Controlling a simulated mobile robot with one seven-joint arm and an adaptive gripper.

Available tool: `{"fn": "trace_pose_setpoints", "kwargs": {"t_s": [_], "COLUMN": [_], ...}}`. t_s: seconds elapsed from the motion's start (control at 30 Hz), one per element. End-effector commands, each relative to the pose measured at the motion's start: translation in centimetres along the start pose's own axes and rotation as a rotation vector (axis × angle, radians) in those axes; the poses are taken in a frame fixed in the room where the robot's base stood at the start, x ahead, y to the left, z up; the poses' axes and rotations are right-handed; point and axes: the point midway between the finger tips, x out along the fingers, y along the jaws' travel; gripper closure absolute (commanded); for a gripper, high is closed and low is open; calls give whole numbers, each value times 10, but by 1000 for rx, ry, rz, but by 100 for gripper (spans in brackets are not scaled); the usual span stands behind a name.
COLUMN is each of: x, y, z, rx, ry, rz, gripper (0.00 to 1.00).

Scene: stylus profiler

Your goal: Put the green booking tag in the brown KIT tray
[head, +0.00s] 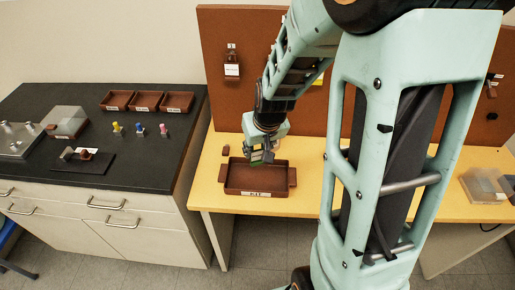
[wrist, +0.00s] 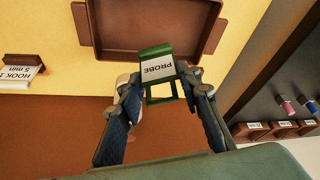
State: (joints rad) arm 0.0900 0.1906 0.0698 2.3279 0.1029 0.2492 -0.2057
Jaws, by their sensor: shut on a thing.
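The green booking tag (wrist: 161,72) has a white label reading PROBE. My gripper (head: 262,158) is shut on it, and in the wrist view the fingertips (wrist: 160,84) close on either side of it. The brown KIT tray (head: 257,192) sits on the yellow table with side handles and a white label on its front. In the wrist view the tray (wrist: 92,38) is at the top, and the tag overlaps its edge. My gripper is above the tray's back part in the head view. The tag's height above the tray is hard to tell.
A brown pegboard (head: 222,100) stands behind the yellow table (head: 210,185), with a labelled tag (head: 232,66) hanging on it. The black bench (head: 130,135) at left holds small trays (head: 147,101) and coloured pegs.

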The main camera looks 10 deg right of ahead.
Motion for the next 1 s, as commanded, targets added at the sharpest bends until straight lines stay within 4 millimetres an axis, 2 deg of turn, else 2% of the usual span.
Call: {"fn": "trace_pose_setpoints", "kwargs": {"t_s": [0.37, 0.8, 1.0], "x": [6, 52, 67], "y": [0, 0, 0], "z": [3, 21, 27], "rx": [-1, 0, 0], "ry": [0, 0, 0], "rz": [0, 0, 0], "gripper": [100, 100, 100]}}
